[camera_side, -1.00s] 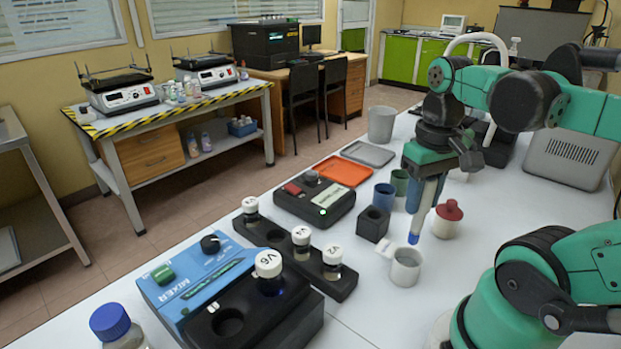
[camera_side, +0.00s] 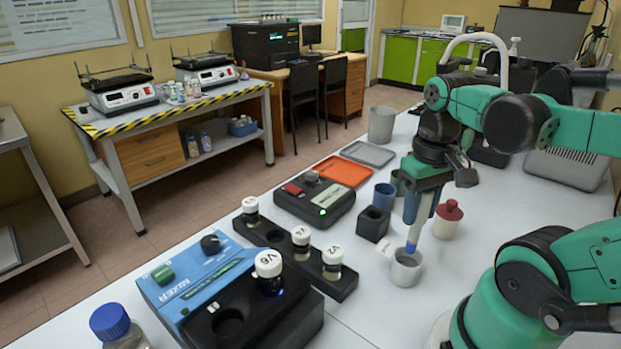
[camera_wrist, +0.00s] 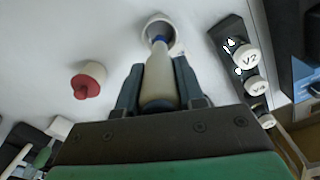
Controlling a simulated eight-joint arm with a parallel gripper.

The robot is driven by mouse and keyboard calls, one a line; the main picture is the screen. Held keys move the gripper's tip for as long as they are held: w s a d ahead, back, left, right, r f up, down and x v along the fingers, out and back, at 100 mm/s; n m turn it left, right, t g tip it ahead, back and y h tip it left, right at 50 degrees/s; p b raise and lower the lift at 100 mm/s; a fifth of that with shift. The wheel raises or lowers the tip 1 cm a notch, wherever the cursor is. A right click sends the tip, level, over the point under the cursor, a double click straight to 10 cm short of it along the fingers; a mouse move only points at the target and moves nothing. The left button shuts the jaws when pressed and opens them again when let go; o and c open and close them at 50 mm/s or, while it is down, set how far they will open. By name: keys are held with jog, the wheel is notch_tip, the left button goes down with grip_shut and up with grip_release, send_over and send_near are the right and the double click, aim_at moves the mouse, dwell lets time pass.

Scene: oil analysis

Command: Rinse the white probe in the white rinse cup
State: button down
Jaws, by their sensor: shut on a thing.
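My gripper (camera_side: 421,205) is shut on the white probe (camera_side: 416,229), which has a blue tip. It holds the probe tilted a little, pointing down over the white rinse cup (camera_side: 405,271). The probe's blue tip (camera_side: 410,248) is at the cup's mouth in the side view; how far it reaches inside cannot be told. In the wrist view the probe (camera_wrist: 159,79) lies between my fingers, and its end meets the opening of the rinse cup (camera_wrist: 172,27).
A black block (camera_side: 373,224) and a blue cup (camera_side: 384,196) stand to the left. A black rack with vials (camera_side: 342,281) lies further left. The table in front of the cup is clear.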

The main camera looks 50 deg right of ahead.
aim_at(413, 238)
jog(key=shift+f, duration=0.1)
jog(key=shift+f, duration=1.15)
jog(key=shift+f, duration=1.25)
jog(key=shift+f, duration=0.1)
dwell(1.4)
jog(key=shift+r, duration=3.9)
